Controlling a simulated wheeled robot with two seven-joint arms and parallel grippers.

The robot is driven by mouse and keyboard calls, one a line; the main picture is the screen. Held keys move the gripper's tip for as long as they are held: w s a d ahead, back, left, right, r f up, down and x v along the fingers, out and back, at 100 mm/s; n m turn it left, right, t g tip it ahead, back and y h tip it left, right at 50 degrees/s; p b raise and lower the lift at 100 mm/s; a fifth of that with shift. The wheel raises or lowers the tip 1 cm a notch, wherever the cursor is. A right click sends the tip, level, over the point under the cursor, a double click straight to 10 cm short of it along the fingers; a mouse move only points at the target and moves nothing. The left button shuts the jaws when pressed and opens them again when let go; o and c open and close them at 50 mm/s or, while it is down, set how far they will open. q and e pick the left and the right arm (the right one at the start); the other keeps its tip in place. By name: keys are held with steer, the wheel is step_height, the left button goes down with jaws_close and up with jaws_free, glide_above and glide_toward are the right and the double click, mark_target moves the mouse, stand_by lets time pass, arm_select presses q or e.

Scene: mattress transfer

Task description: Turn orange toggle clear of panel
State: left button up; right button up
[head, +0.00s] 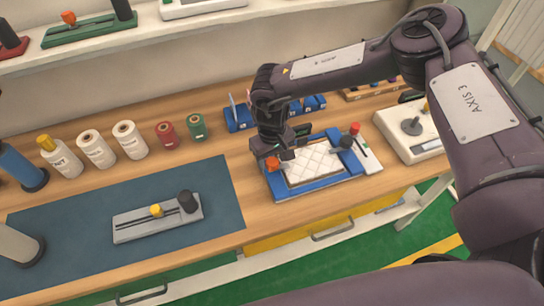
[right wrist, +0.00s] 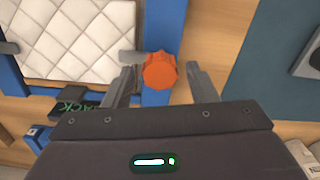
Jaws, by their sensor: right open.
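The orange toggle (head: 272,163) sits on the left side of the blue frame (head: 290,190) that surrounds a white quilted panel (head: 315,168). In the right wrist view the orange toggle (right wrist: 160,70) is a ridged knob, with a grey bar beside it reaching left over the edge of the quilted panel (right wrist: 75,40). My right gripper (head: 280,155) is above the toggle. In the right wrist view its two fingers (right wrist: 162,82) are apart, one on each side of the toggle, with gaps showing. My left gripper is not visible.
A black knob (head: 346,142) and a red knob (head: 355,128) are at the frame's right. A blue mat (head: 220,200) with a grey slider fixture (head: 150,222) lies left. White spools (head: 130,140) and a blue rack (head: 238,118) stand behind.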

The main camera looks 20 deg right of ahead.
steer(key=c, duration=1)
